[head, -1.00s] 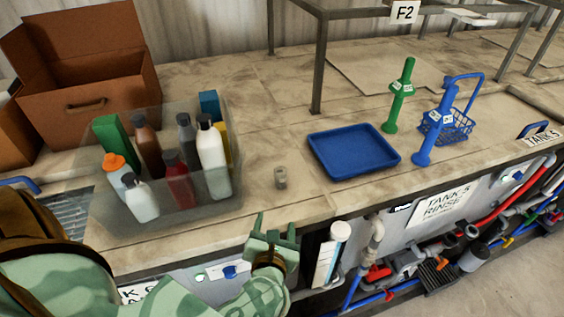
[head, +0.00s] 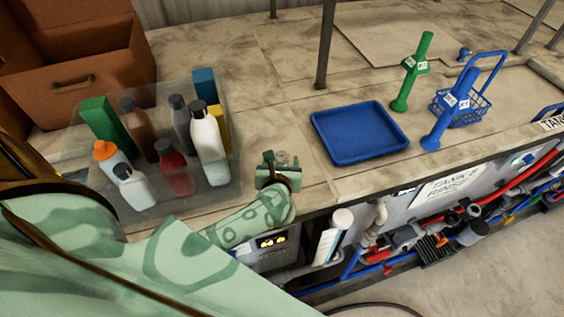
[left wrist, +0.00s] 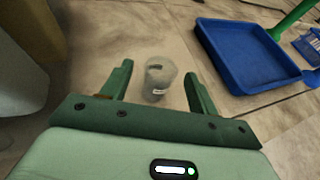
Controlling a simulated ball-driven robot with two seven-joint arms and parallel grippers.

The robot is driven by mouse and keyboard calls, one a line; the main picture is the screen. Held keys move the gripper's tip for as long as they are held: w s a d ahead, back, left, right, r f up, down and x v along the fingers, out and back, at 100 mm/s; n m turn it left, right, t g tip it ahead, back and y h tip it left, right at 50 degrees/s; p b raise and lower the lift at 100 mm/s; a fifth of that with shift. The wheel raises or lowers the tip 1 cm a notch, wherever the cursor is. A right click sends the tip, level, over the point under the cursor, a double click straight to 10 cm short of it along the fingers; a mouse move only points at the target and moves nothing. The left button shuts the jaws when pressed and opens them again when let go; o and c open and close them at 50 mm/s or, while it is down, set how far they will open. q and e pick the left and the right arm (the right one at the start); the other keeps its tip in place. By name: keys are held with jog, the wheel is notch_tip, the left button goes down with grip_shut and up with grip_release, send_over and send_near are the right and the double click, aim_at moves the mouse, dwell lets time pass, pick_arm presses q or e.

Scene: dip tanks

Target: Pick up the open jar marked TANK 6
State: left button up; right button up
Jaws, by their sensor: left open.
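A small clear open jar (left wrist: 158,78) with a little white label stands upright on the worn bench top; the label is too small to read. In the head view the jar (head: 283,159) is partly hidden behind my left gripper. My left gripper (head: 281,160) is open and low over the bench. In the left wrist view its two green fingers (left wrist: 159,82) stand on either side of the near part of the jar, with gaps on both sides. My right gripper is not in view.
A clear bin (head: 85,180) of several bottles and boxes stands left of the gripper. A blue tray (head: 358,132) lies to the right. Beyond it are a green stand (head: 412,75), a blue stand (head: 450,112) and a blue wire basket (head: 480,108).

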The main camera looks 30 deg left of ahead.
aim_at(282, 156)
pick_arm(q)
jog(key=x, duration=0.5)
jog(key=shift+f, duration=0.35)
jog(key=shift+s, duration=0.1)
jog(key=shift+c, duration=0.7)
jog(key=c, duration=0.9)
jog(key=shift+r, duration=0.1)
